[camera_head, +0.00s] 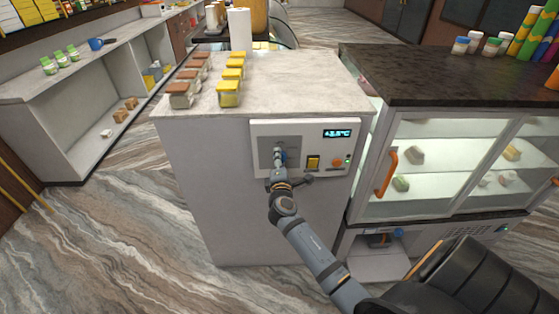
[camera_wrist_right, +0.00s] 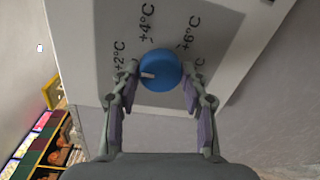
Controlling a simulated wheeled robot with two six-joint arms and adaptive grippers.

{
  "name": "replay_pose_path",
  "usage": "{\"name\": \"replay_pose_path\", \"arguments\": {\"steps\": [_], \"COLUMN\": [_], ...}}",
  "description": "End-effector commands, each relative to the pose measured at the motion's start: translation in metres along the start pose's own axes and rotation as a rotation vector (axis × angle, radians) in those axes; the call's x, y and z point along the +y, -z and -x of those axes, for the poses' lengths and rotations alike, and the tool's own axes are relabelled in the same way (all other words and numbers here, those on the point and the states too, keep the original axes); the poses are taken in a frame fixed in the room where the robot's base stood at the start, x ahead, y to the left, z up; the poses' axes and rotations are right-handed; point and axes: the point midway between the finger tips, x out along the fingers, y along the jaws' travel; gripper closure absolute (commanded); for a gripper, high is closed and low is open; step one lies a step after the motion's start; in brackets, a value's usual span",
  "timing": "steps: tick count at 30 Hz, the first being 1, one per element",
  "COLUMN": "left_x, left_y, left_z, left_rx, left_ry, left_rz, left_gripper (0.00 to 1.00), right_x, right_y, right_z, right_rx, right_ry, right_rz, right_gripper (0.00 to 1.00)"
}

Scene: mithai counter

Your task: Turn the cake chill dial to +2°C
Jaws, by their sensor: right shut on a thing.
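The cake chill dial (camera_wrist_right: 163,68) is a round blue knob on a grey plate in the right wrist view. Its white pointer mark faces left, toward the left finger, roughly on the side of the +2°C label (camera_wrist_right: 119,58). The +4°C label (camera_wrist_right: 147,24) and +6°C label (camera_wrist_right: 189,33) are above it. A further label is partly hidden by the right finger. My right gripper (camera_wrist_right: 160,78) has its fingers on either side of the dial and is shut on it. In the head view my right gripper (camera_head: 279,168) mostly hides the dial. My left gripper is not in view.
The white control panel (camera_head: 262,130) has a lit display (camera_head: 337,133) with digits too small to read surely, a yellow switch (camera_head: 313,162) and a green button. Jars stand on the counter (camera_head: 290,75) above. A glass display case (camera_head: 435,130) with an orange handle (camera_head: 387,174) stands close right.

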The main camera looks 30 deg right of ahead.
Motion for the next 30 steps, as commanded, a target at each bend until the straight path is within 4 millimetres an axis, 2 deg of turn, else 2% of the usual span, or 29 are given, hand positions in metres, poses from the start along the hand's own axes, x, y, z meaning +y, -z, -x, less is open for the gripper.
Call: {"name": "replay_pose_path", "arguments": {"steps": [7,8,12,23,26,30], "left_x": [0.0,0.0,0.0,-0.002,-0.001,-0.001], "left_y": [0.0,0.0,0.0,-0.001,-0.001,-0.001], "left_z": [0.0,0.0,0.0,0.0,0.0,0.0], "left_rx": [0.0,0.0,0.0,-0.001,-0.001,-0.001], "left_ry": [0.0,0.0,0.0,0.002,0.001,0.001], "left_rz": [0.0,0.0,0.0,0.0,0.0,0.0], "left_gripper": [0.62,0.62,0.62,0.62,0.62,0.62], "right_x": [-0.002,-0.002,-0.002,-0.001,-0.002,-0.002], "right_y": [0.0,0.0,0.0,0.0,0.001,0.0], "right_z": [0.0,0.0,0.0,0.004,0.018,0.053], "right_rx": [0.0,0.0,0.0,0.001,0.002,0.0], "right_ry": [0.003,0.003,0.002,0.002,0.003,0.005], "right_rz": [0.003,0.003,0.002,0.0,-0.002,-0.003], "right_gripper": [0.88,0.53,0.34,0.33,0.33,0.33]}}
